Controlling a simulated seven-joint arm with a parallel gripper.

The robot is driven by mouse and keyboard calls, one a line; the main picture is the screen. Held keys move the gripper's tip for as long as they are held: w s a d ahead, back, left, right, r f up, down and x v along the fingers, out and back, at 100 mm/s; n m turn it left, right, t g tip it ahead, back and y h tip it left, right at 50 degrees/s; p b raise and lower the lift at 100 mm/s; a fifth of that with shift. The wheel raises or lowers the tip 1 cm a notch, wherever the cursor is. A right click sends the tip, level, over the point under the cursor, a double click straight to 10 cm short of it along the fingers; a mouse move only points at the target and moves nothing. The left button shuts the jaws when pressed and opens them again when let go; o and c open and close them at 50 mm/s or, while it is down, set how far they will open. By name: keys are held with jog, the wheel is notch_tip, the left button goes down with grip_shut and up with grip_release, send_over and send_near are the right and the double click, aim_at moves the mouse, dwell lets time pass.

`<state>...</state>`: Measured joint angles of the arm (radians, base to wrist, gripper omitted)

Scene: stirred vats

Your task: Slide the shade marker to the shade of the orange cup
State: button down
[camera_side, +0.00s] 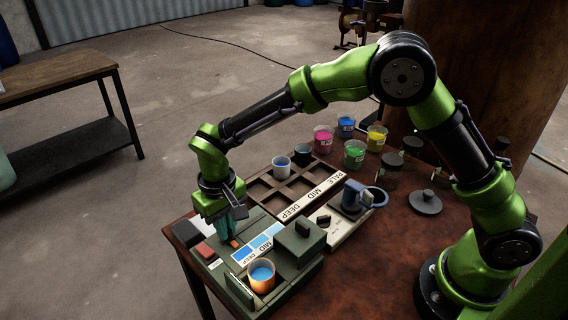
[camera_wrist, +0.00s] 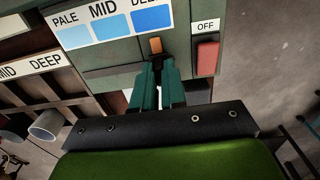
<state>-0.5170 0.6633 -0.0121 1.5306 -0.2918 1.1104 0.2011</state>
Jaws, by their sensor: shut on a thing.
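The shade marker is a small orange slider (camera_wrist: 156,45) on the green panel. In the wrist view it sits just below the darkest blue swatch, DEEP, of the shade strip (camera_wrist: 110,26), which runs pale, mid, deep. My gripper (camera_wrist: 156,62) has its teal fingers closed on the marker. In the side view my gripper (camera_side: 229,226) points down at the panel beside the strip (camera_side: 257,244), hiding most of the marker. The orange cup (camera_side: 261,284) stands upright at the panel's near end, holding mid-blue liquid.
A red block (camera_wrist: 207,57) below an OFF label lies right of the marker in the wrist view. A compartment rack (camera_side: 262,192) and several cups of colour, including a pink one (camera_side: 323,141), are farther back.

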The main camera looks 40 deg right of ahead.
jog(key=d, duration=0.4)
jog(key=shift+d+r, duration=0.1)
jog(key=shift+d, duration=0.2)
jog(key=c, duration=1.2)
grip_release()
notch_tip(320, 180, up, 17)
jog(key=shift+f, duration=0.1)
